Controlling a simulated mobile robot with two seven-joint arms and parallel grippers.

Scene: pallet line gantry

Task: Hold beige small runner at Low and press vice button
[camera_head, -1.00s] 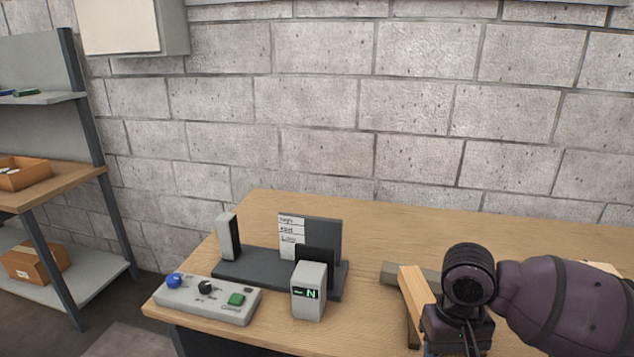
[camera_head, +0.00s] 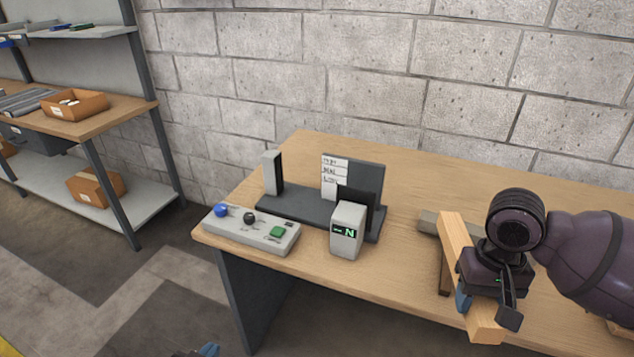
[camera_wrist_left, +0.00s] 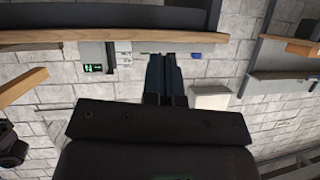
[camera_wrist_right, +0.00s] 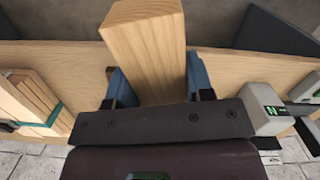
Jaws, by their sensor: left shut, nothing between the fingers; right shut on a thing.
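A beige wooden runner (camera_head: 455,245) is gripped by my right gripper (camera_head: 470,292), right of the vice; its near end sticks out past the fingers. The right wrist view shows the runner (camera_wrist_right: 148,45) between both blue fingers. The vice (camera_head: 300,205) has a dark base, a grey upright block at left and a dark back plate with a white card. Its gap is empty. A grey box (camera_head: 347,232) displays "-N". The control panel (camera_head: 250,230) carries a blue button (camera_head: 221,210), a black knob and a green button (camera_head: 277,232). My left gripper (camera_wrist_left: 163,75) is shut and empty; its tip barely shows at the head view's bottom edge.
A shelf unit (camera_head: 90,125) stands left, across a floor gap, with an orange-brown bin (camera_head: 75,104) and a cardboard box (camera_head: 95,187). A block wall backs the table (camera_head: 420,180). Tabletop behind the vice is clear. Banded wooden pieces (camera_wrist_right: 30,100) lie left in the right wrist view.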

